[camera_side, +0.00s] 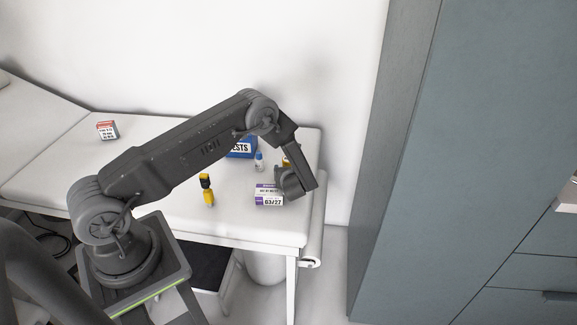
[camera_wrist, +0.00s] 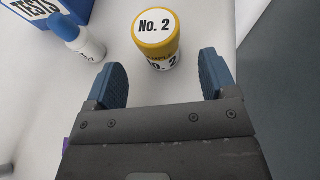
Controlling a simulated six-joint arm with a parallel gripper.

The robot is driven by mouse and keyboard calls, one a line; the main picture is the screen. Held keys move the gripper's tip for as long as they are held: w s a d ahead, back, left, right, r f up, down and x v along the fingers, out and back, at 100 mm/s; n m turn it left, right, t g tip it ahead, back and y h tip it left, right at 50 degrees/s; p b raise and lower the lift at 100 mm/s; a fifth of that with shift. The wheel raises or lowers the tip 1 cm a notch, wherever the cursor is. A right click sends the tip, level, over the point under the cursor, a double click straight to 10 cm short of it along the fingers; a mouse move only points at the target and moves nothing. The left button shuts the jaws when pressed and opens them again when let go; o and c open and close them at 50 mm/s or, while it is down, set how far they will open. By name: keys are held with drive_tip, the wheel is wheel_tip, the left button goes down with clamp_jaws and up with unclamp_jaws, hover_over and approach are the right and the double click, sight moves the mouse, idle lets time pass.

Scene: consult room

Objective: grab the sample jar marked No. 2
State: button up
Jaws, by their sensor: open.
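The sample jar marked No. 2 (camera_wrist: 157,36) is yellow with a white label on its lid and side. It stands upright in the wrist view, just beyond and between my fingertips. My gripper (camera_wrist: 163,80) is open and empty, with its two blue-padded fingers apart on either side of the space in front of the jar. In the side view my gripper (camera_side: 290,182) hangs low over the right end of the couch. There the jar (camera_side: 286,162) is mostly hidden behind it, with only a bit of yellow showing.
A white bottle with a blue cap (camera_wrist: 80,40) stands left of the jar, near a blue TESTS box (camera_side: 241,147). A purple-and-white box (camera_side: 269,195) lies close to my gripper.

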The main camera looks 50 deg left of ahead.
drive_tip(key=shift+x, duration=2.65)
drive_tip(key=shift+r, duration=0.2)
drive_tip(key=c, duration=1)
